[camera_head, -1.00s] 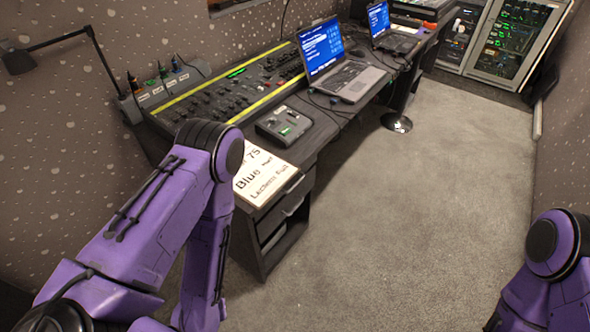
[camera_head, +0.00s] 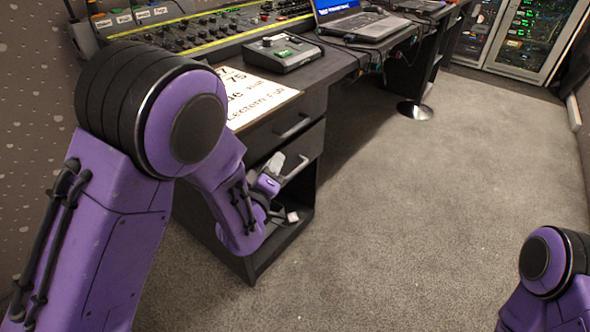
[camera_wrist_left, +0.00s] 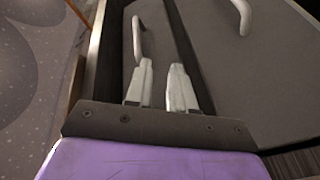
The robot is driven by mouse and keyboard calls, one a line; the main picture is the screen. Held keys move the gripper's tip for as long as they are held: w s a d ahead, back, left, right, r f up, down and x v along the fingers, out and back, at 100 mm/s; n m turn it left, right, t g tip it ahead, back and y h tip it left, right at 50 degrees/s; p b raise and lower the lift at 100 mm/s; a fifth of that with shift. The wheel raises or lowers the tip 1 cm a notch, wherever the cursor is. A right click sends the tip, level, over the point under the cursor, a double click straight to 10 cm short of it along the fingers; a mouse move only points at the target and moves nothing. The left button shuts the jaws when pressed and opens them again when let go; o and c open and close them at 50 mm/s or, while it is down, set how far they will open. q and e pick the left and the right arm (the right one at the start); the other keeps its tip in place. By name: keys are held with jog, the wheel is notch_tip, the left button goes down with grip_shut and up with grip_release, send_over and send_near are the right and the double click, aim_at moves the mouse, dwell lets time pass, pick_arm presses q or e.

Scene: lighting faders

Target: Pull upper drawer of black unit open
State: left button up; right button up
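The black unit (camera_head: 262,262) stands under the near end of the desk. Its upper drawer (camera_head: 262,139) has a grey bar handle (camera_head: 293,127) and looks shut. A lower drawer front with another handle (camera_head: 297,170) is below it, partly hidden by my gripper. My left gripper (camera_head: 279,163) is in front of the unit, below the upper handle and close to the lower one. In the left wrist view its two pale fingers (camera_wrist_left: 162,88) are apart with nothing between them. One bar handle (camera_wrist_left: 137,38) lies just beyond the left finger; another (camera_wrist_left: 243,15) is at upper right. My right gripper is out of view.
The desk above holds a paper sign (camera_head: 250,97), a small grey device (camera_head: 281,54), a mixing console (camera_head: 215,35) and a laptop (camera_head: 355,24). An open compartment (camera_head: 275,245) is at the unit's bottom. Carpet floor (camera_head: 420,220) to the right is clear.

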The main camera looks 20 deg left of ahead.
aim_at(295, 127)
pick_arm(q)
jog(key=w+r+b, duration=0.1)
jog(key=w, duration=0.3)
jog(key=w+d+r+t+b, duration=0.1)
jog(key=w+b, duration=0.1)
jog(key=w, duration=0.1)
jog(key=w+r+t+h+b, duration=0.1)
jog(key=w+b, duration=0.1)
jog(key=w, duration=0.2)
jog(key=shift+w+d+r, duration=0.25)
jog(key=shift+w+d, duration=0.05)
jog(key=shift+w, duration=0.05)
grip_shut()
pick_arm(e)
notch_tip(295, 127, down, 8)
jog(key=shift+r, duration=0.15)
